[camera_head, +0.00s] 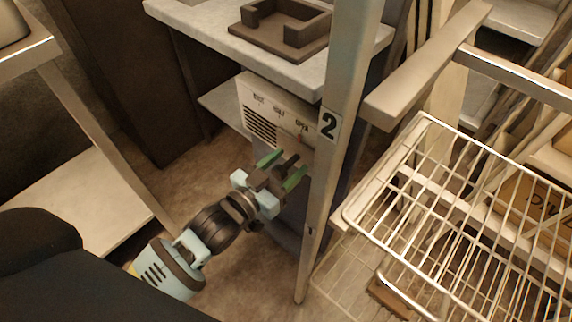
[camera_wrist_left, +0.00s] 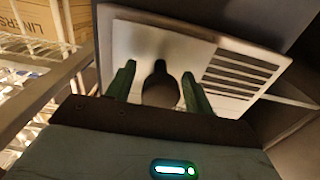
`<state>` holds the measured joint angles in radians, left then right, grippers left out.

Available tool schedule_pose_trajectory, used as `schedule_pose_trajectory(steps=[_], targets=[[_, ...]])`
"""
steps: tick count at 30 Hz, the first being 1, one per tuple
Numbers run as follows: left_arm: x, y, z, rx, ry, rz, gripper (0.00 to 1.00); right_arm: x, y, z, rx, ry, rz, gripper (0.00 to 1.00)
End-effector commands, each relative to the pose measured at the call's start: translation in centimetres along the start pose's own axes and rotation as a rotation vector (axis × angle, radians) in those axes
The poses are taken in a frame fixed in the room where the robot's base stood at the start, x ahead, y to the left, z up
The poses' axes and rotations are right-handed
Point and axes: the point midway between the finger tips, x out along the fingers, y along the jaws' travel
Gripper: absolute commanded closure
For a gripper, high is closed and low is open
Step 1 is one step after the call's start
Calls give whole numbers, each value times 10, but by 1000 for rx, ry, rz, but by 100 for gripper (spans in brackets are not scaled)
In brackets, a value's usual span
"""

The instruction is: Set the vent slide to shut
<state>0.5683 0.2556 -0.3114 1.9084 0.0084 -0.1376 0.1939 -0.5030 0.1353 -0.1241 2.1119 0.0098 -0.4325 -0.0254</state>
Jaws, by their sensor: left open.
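The pale vent panel (camera_head: 262,106) sits below a grey worktop, with dark slots on its left and small printed labels along its top; the rightmost seems to read OPEN. A small red mark shows below that label. My left gripper (camera_head: 284,172) is open just in front of the panel's right part, its green fingers apart. In the left wrist view the panel (camera_wrist_left: 150,42) fills the upper middle. A dark rounded knob (camera_wrist_left: 160,88), apparently the vent slide's, stands between the open fingers, with space on both sides. Its contact with the panel is unclear. My right gripper is out of view.
A post (camera_head: 340,100) marked 2 stands close right of my left gripper. A wire rack (camera_head: 455,215) is further right. The worktop (camera_head: 215,30) with a dark tray (camera_head: 262,37) overhangs the panel. A shelf unit (camera_head: 90,135) stands left; floor between is open.

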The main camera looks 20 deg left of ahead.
Motion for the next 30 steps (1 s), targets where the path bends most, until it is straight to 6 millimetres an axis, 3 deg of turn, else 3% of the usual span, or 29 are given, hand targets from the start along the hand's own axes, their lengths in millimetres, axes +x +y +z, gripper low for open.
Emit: schedule_pose_trajectory(steps=[8,21,26,30], targets=[[2,0,0,0,0,0,47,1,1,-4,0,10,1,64],[2,0,0,0,-1,0,100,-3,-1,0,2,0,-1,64],[2,-2,0,1,-1,0,100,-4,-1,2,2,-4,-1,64],[2,-22,-1,7,-3,1,100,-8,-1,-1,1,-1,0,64]])
